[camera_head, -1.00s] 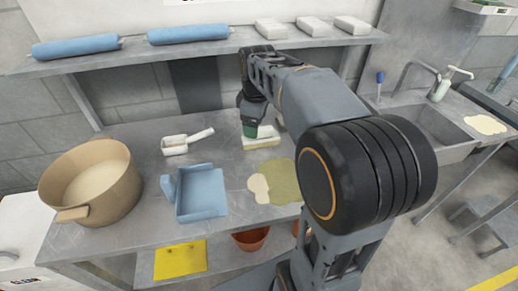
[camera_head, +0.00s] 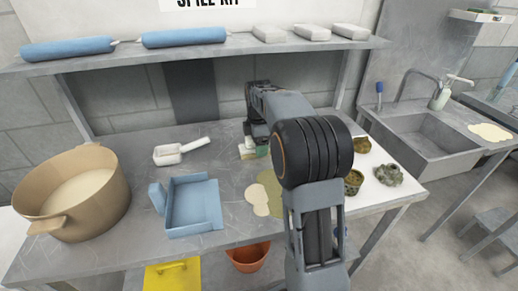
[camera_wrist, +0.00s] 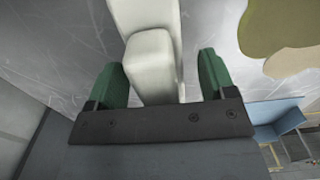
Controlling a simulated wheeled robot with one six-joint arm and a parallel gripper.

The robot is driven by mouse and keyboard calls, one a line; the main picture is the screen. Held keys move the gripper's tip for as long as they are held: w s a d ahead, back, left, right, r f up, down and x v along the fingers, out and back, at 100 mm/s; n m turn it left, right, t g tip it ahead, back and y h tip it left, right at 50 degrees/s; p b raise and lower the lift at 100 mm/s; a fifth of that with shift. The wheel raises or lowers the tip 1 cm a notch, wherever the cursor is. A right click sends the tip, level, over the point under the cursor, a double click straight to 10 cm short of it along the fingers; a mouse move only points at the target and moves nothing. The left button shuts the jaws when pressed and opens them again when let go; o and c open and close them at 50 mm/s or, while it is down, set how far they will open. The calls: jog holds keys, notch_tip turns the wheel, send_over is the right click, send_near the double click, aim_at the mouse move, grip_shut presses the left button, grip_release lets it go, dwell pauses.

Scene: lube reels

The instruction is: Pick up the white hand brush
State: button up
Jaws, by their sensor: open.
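The white hand brush (camera_head: 246,153) lies on the metal worktable (camera_head: 130,235), behind the olive spill, and is mostly hidden behind my gripper in the head view. In the wrist view a white, rounded block of the brush (camera_wrist: 151,66) lies between my gripper's two green fingers. A longer white part runs up out of the top of that picture. My gripper (camera_wrist: 163,75) is open, with one finger on each side of the brush and a visible gap on both sides. In the head view my gripper (camera_head: 257,151) is low at the brush.
A white scoop (camera_head: 170,154), a blue dustpan (camera_head: 193,206) and a large tan pot (camera_head: 90,215) stand to the left. An olive and cream spill (camera_head: 262,193) is in front. A shelf (camera_head: 200,54) with blue rolls hangs behind.

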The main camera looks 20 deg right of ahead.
jog(key=shift+f, duration=0.4)
jog(key=shift+c, duration=0.4)
jog(key=c, duration=1)
jog(key=shift+o, duration=0.2)
jog(key=shift+r, duration=0.15)
jog(key=shift+r, duration=0.6)
jog(key=s+a+r, duration=0.8)
jog(key=s+r, duration=0.3)
jog(key=shift+s+r+p, duration=0.25)
jog(key=shift+p, duration=0.1)
